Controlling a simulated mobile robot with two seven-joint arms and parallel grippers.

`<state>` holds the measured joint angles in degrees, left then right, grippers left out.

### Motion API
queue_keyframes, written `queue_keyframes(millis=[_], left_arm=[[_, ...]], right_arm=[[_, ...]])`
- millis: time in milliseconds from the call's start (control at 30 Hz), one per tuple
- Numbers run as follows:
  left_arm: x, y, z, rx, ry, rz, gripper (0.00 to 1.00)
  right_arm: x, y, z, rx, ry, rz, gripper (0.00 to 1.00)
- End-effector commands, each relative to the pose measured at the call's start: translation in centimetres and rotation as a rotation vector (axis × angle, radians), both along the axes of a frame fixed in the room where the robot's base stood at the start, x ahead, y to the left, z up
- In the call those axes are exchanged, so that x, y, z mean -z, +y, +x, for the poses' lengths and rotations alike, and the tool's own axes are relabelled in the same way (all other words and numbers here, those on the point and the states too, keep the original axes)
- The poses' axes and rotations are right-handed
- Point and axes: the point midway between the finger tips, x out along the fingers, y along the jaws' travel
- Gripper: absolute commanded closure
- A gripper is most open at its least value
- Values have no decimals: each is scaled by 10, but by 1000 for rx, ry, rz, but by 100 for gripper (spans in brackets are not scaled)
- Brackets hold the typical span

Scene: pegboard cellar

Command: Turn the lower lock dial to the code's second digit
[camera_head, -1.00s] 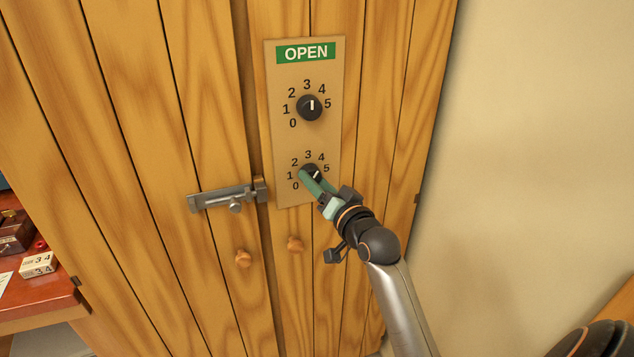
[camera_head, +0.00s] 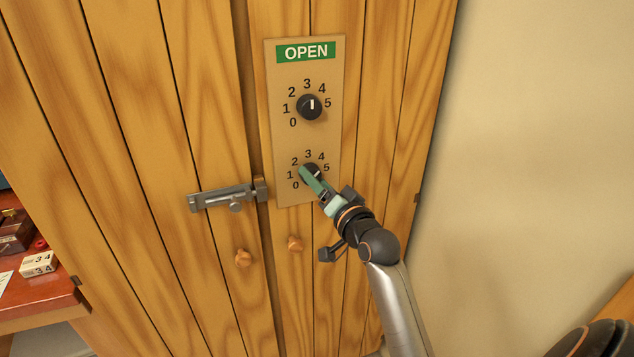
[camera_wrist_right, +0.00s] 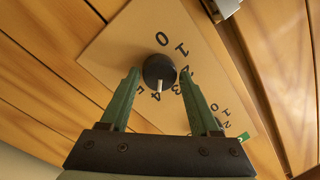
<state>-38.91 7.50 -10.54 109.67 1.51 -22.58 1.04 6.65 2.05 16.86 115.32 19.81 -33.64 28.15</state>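The lower lock dial (camera_head: 313,173) is a black knob with a white mark, on a tan plate (camera_head: 275,135) numbered 0 to 5. In the right wrist view the dial (camera_wrist_right: 158,68) has its mark toward the 4. My right gripper (camera_head: 305,173) is at this dial. In the wrist view its green fingers (camera_wrist_right: 160,73) stand one on each side of the knob, with narrow gaps visible, so it looks open. The upper dial (camera_head: 309,107) has its mark pointing up, about at the 3. A cream block (camera_head: 38,263) at the left shows "3 4". My left gripper is not in view.
A green OPEN sign (camera_head: 306,52) heads the plate. A metal bolt (camera_head: 222,198) spans the gap between the wooden doors, left of the lower dial. Two wooden knobs (camera_head: 243,258) sit below. A red-brown table (camera_head: 45,305) stands at left. A bare wall is at right.

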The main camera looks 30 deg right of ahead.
Motion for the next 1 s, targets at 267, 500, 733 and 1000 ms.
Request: queue_keyframes(millis=[267,500,733,1000], left_arm=[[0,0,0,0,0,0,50],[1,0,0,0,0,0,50],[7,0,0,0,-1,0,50],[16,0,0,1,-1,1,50]], right_arm=[[1,0,0,-1,2,-1,16],[2,1,-5,-1,4,-1,16],[4,4,-39,-1,5,1,16],[3,10,-93,0,4,-2,16]])
